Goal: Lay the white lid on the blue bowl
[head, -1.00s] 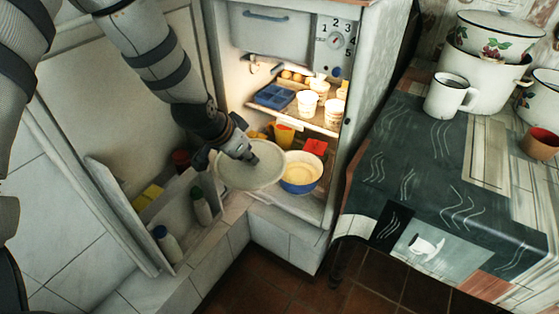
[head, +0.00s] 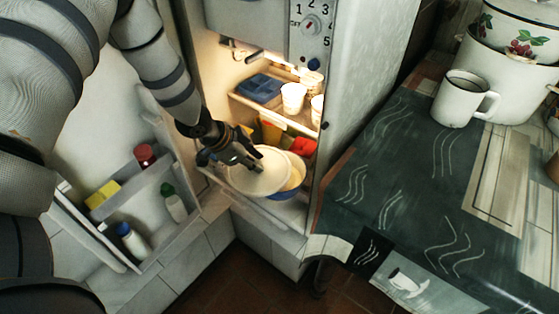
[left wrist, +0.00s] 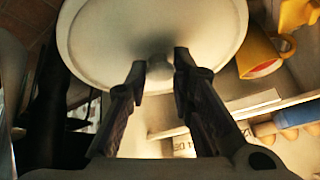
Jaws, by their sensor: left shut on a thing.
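The white lid (head: 262,180) is held at the fridge opening in the head view. My left gripper (head: 253,163) is shut on the lid's knob, and the lid also fills the top of the left wrist view (left wrist: 110,35). The blue bowl (head: 290,193) stands on the fridge's bottom shelf, with a pale yellow inside. The lid hides the bowl's left part in the head view and looks tilted. I cannot tell whether lid and bowl touch. My right gripper is not in view.
The open fridge door at left has a rack (head: 95,238) with bottles. Above the bowl is a shelf (head: 245,103) with a blue tray and white cups. A yellow mug (left wrist: 262,55) is close beside the lid. A counter (head: 400,190) with a white mug (head: 461,98) stands at right.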

